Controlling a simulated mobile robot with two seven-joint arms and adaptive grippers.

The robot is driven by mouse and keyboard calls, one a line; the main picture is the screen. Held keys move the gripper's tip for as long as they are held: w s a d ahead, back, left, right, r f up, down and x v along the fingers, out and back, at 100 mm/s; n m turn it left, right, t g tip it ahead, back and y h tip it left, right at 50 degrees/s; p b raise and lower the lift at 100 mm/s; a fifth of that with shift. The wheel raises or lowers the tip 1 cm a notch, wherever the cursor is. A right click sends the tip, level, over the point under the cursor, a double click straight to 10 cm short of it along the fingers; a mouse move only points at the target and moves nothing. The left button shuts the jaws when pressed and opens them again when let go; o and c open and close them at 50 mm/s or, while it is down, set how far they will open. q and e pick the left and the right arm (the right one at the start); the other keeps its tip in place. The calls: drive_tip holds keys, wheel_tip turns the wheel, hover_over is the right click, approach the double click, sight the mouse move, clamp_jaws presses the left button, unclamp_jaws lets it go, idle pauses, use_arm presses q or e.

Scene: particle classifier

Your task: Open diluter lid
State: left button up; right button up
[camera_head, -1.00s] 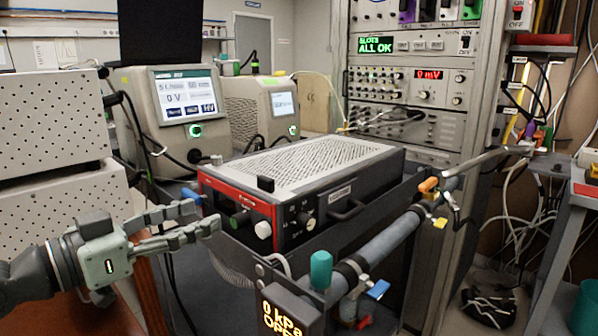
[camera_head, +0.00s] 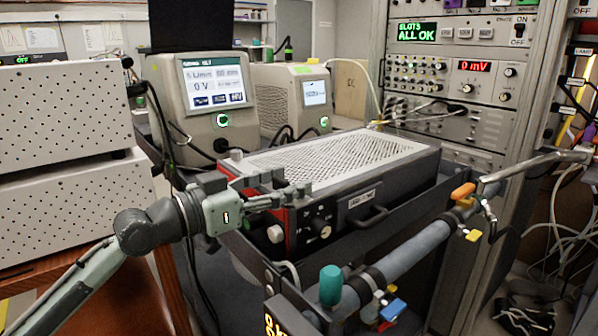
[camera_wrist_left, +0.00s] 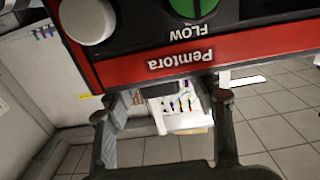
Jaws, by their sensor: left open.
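The diluter is a dark box (camera_head: 340,213) with a red front edge and a light perforated lid (camera_head: 345,160) on top, which lies flat and shut. My left gripper (camera_head: 297,183) is at the box's front upper edge, its fingers spread and nothing seen between them. It hides much of the red front and the black block on the lid's front edge. Contact cannot be told. My right gripper is not in view.
A grey pipe (camera_head: 415,250) with an orange handle and teal cap (camera_head: 330,286) runs along the box's right side. Perforated white units (camera_head: 70,205) stand at left. Two screen instruments (camera_head: 212,100) stand behind, and a rack (camera_head: 470,85) behind right.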

sight(298, 178)
use_arm(q)
drive_tip(key=shift+x, duration=1.65)
clamp_jaws()
